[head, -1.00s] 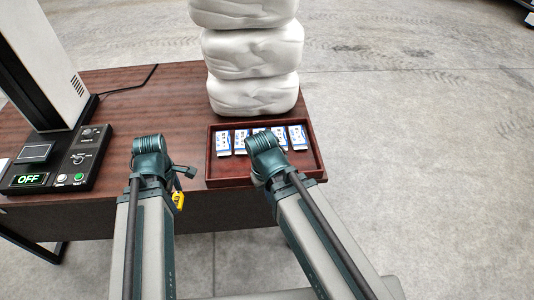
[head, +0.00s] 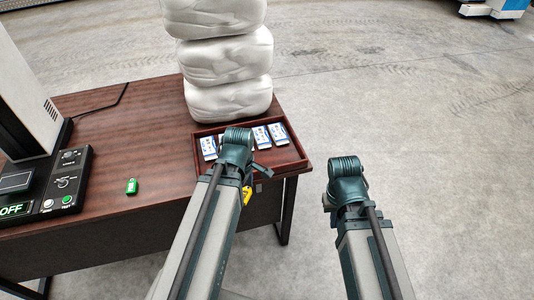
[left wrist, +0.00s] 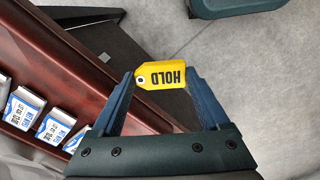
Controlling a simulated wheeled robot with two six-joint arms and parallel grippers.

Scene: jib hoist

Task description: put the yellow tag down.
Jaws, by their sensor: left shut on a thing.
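The yellow tag (head: 247,194), printed HOLD, is pinched between the fingertips of my left gripper (head: 260,170). The gripper is just in front of the reddish-brown tray's near edge. The tag hangs in front of the table's front side, not on a surface. My right gripper (head: 330,199) is over the floor, right of the table. Its fingers are mostly hidden behind its own wrist.
The tray (head: 293,163) holds several blue-and-white packets. A green tag (head: 131,186) lies on the table (head: 150,150), with clear wood around it. A control box (head: 68,180) reading OFF stands at left. White stacked bundles (head: 230,98) stand behind the tray.

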